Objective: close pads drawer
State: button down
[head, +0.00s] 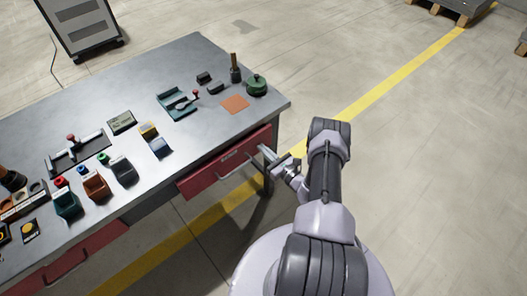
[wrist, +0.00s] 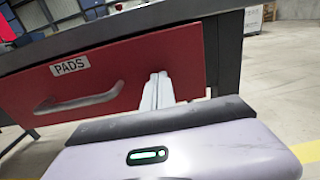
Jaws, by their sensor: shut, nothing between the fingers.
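The red pads drawer (head: 224,163) is under the right end of the grey workbench. In the wrist view its red front (wrist: 120,70) carries a white PADS label (wrist: 69,66) and a light bar handle (wrist: 78,99). In the head view the drawer front appears to stand out a little from the bench edge; how far is hard to tell. My gripper (head: 265,150) is shut and empty, at the right end of the drawer front. In the wrist view its fingertips (wrist: 158,78) point at the front, right of the handle; I cannot tell whether they touch.
The workbench top (head: 190,60) holds several small fixtures, bins and a green round part (head: 256,85). Another red drawer (head: 75,258) is at the lower left. A bench leg (wrist: 228,55) stands right of the pads drawer.

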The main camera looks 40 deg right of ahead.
aim_at(257, 142)
jog(key=shift+w, duration=0.1)
jog(key=w+b, duration=0.2)
jog(key=w, duration=0.2)
jog(key=shift+w+a+f+b, duration=0.1)
jog(key=shift+b, duration=0.2)
jog(key=shift+r, duration=0.3)
jog(key=shift+w, duration=0.1)
